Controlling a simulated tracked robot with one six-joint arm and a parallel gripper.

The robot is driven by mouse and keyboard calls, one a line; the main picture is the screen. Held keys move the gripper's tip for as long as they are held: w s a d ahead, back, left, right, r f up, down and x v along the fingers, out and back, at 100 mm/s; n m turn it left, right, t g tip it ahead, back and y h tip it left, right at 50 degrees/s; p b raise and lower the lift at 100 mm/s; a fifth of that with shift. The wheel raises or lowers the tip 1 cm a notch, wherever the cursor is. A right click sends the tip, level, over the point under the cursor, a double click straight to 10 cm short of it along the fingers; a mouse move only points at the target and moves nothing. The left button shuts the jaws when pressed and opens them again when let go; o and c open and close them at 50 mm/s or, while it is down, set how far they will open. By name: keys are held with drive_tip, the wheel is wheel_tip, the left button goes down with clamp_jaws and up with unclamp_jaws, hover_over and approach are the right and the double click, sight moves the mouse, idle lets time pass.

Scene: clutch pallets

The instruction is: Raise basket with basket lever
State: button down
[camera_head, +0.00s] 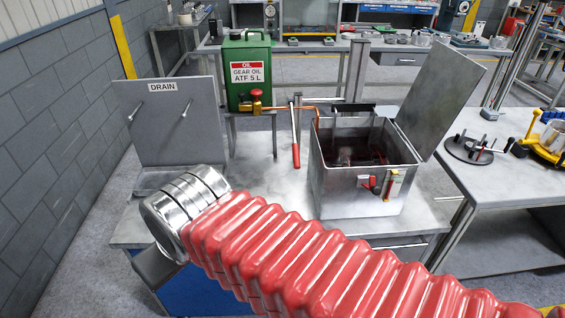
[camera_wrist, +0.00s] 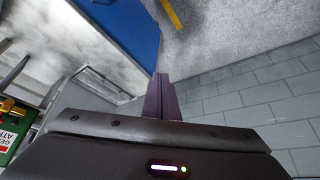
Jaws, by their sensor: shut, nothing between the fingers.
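An open metal tank (camera_head: 365,187) stands on the bench with its lid (camera_head: 440,90) raised at the right. Its inside is dark and reddish, and I cannot clearly make out the basket there. A lever with a red grip (camera_head: 295,153) hangs just left of the tank, grip end down; it looks like the basket lever. My arm reaches across the front of the head view. My gripper is mostly hidden there behind my wrist, left of and apart from the lever and tank. In the wrist view my gripper (camera_wrist: 161,82) is shut and empty, with floor and wall beyond.
A green oil can (camera_head: 247,85) with a brass tap stands on a rack behind the lever. A drain tray with an upright panel (camera_head: 165,115) is at the left. Small red and yellow handles (camera_head: 392,183) are on the tank front. Another bench (camera_head: 490,185) is at right.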

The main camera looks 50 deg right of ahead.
drive_tip(key=w+d+f+n+g+h, duration=0.1)
drive_tip(key=w+d+n+g+h, duration=0.15)
drive_tip(key=w+d, duration=0.65)
drive_tip(key=w+d+f+n+g+h, duration=0.1)
drive_tip(key=w+d+g+h, duration=0.3)
drive_tip(key=d, duration=0.8)
drive_tip(key=w+d+f+g+h, duration=0.1)
drive_tip(key=w+d+f+g, duration=0.1)
drive_tip(key=d, duration=0.5)
drive_tip(key=w+d+f+n+g+h, duration=0.1)
drive_tip(key=w+d+f+g, duration=0.1)
drive_tip(key=d+f, duration=0.3)
drive_tip(key=w+d+f+n+g+h, duration=0.1)
drive_tip(key=d+f, duration=0.3)
drive_tip(key=d, duration=0.5)
drive_tip(key=shift+w+f+g, duration=0.25)
drive_tip(key=shift+w+g, duration=0.5)
drive_tip(key=shift+w, duration=0.05)
drive_tip(key=shift+d+h, duration=0.2)
drive_tip(key=shift+h, duration=0.05)
drive_tip(key=x, duration=1)
drive_tip(key=shift+s+a+r, duration=0.15)
drive_tip(key=shift+s+r, duration=0.1)
drive_tip(key=shift+r, duration=0.35)
drive_tip(key=shift+s+a+r, duration=0.1)
drive_tip(key=shift+s+r, duration=0.15)
drive_tip(key=shift+r, duration=0.35)
drive_tip(key=shift+s+a+r, duration=0.15)
drive_tip(key=shift+s+r, duration=0.1)
drive_tip(key=shift+r, duration=0.4)
